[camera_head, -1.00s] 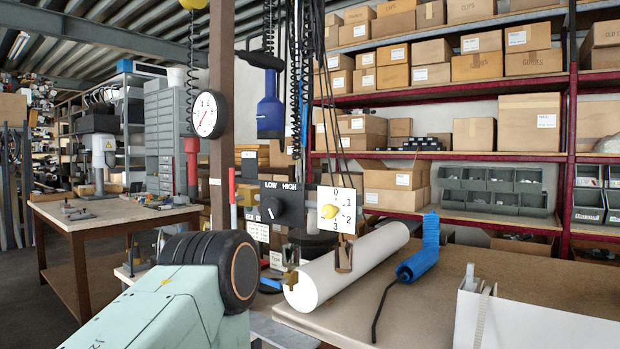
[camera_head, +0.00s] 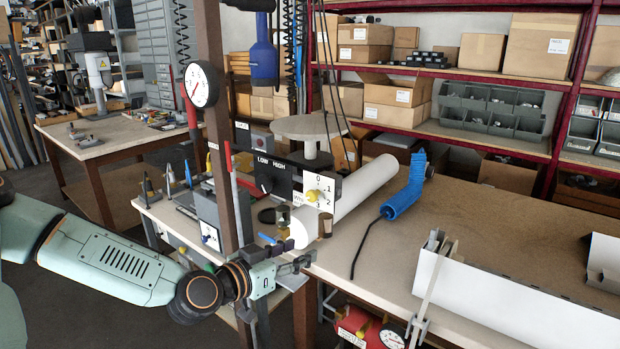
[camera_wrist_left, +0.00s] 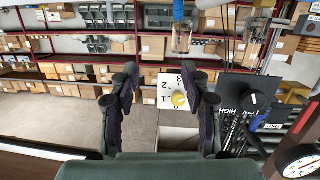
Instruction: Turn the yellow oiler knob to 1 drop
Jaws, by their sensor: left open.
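The yellow oiler knob (camera_head: 314,195) sits on a white dial plate (camera_head: 326,185) with the numbers 0 to 3, above the bench. Which number the knob points to is too small to tell. My left gripper (camera_head: 300,264) is in front of and below the plate in the head view, near the bench's front edge. In the left wrist view, the open gripper (camera_wrist_left: 163,88) has the knob (camera_wrist_left: 179,99) in line between its fingers, with the plate beyond, seen upside down. The fingers appear apart from the knob. My right gripper is not in view.
A black LOW/HIGH switch panel (camera_head: 272,178) is directly left of the dial plate. A brown post (camera_head: 222,140) with a round gauge (camera_head: 201,84) stands further left. A white roll (camera_head: 365,187) and a blue tool (camera_head: 405,190) lie on the bench (camera_head: 470,225).

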